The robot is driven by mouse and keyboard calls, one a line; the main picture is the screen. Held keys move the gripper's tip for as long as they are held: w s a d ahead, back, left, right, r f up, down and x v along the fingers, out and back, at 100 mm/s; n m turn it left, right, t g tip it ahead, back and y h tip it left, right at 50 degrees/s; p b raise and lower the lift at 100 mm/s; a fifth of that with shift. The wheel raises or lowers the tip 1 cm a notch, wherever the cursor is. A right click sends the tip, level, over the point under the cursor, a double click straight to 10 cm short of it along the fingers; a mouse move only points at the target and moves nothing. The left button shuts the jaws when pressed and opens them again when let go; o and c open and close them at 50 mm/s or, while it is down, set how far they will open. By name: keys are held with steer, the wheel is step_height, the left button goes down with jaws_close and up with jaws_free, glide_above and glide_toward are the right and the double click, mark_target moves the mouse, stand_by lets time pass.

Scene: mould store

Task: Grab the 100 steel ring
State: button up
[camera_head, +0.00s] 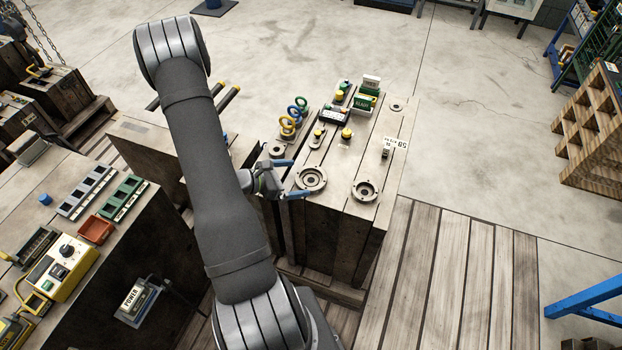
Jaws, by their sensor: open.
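Two larger steel rings lie flat on the wooden block top. One steel ring (320,180) is near the block's left front edge. The other steel ring (375,191) lies to its right, near the front edge. I cannot read a 100 mark on either. My gripper (301,178) is open, with its two blue fingers apart and pointing right. The fingertips are close to the left ring, over its left side in the picture. Nothing shows between the fingers, and I cannot tell their height above the ring or whether they touch it.
Smaller rings lie at the block's left edge (278,150) and far right corner (397,107). Coloured eyebolts (288,126), yellow-knobbed pieces (346,134) and green boxes (364,101) stand behind. A white label (396,143) is at right. A bench with a yellow box (60,270) is left.

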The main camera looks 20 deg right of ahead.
mark_target(320, 176)
steer(key=x, duration=0.5)
steer(key=shift+s+a+f, duration=0.1)
steer(key=shift+c, duration=0.4)
steer(key=c, duration=1.2)
